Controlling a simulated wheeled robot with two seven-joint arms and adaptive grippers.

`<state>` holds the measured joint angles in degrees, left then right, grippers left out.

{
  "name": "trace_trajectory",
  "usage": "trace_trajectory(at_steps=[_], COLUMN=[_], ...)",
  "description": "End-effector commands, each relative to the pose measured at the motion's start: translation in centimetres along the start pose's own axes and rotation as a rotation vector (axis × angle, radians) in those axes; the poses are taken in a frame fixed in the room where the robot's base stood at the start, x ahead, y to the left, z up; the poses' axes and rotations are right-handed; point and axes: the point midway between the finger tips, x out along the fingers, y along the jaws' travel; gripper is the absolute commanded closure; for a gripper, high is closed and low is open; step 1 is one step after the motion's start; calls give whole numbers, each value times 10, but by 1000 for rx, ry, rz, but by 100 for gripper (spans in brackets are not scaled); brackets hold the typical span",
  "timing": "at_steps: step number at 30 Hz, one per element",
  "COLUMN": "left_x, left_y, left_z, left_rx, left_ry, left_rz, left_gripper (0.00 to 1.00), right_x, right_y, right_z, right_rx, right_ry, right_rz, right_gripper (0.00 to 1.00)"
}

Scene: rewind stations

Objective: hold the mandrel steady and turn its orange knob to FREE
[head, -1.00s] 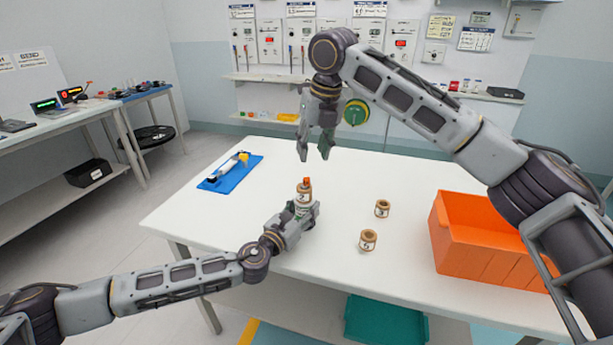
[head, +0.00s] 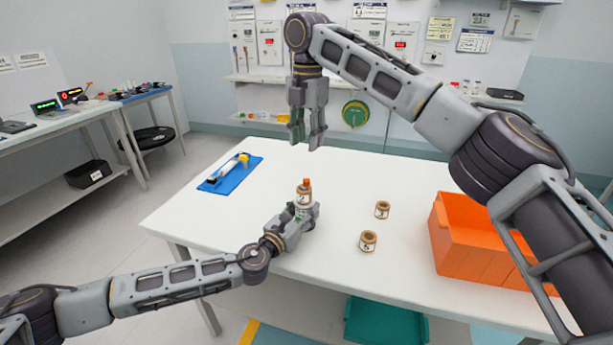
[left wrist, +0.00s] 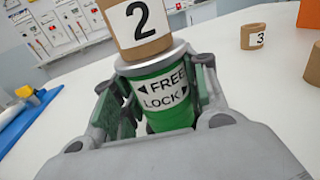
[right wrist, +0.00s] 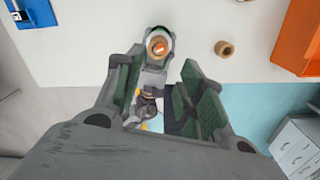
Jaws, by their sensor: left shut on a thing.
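The mandrel (left wrist: 168,103) is a green upright cylinder with a label reading FREE and LOCK with arrows. A brown roll (left wrist: 138,25) marked 2 sits on top of it. The orange knob (head: 306,182) shows at the top of the stack; it also shows through the ring in the right wrist view (right wrist: 158,46). My left gripper (head: 304,214) is shut around the mandrel's green body at table level. My right gripper (head: 307,145) is open and empty, pointing down, above the mandrel and apart from the knob. The left fingers hide part of the mandrel.
Two brown rolls, one (head: 382,209) behind the other (head: 368,241), stand right of the mandrel. An orange bin (head: 470,245) is at the table's right. A blue tray (head: 218,184) with a tool lies at the left. The white table between is clear.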

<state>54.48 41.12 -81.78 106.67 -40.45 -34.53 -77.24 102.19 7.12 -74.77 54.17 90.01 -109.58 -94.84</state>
Motion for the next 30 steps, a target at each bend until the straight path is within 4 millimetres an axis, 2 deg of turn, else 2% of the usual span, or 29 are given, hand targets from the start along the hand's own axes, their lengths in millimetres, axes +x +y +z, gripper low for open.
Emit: trace_trajectory(at_steps=[6, 20, 26, 30], left_x=[0, 0, 0, 0], left_y=[0, 0, 0, 0], left_z=[0, 0, 0, 0], left_rx=[0, 0, 0, 0], left_ry=[0, 0, 0, 0], left_rz=[0, 0, 0, 0], left_gripper=[88, 88, 88, 88], right_x=[-4, -3, 7, 20], right_y=[1, 1, 1, 0], right_z=[0, 0, 0, 0], right_rx=[82, 89, 89, 90], right_ry=[5, 5, 4, 6], right_rz=[-16, -18, -18, -19], right_gripper=[61, 61, 61, 61])
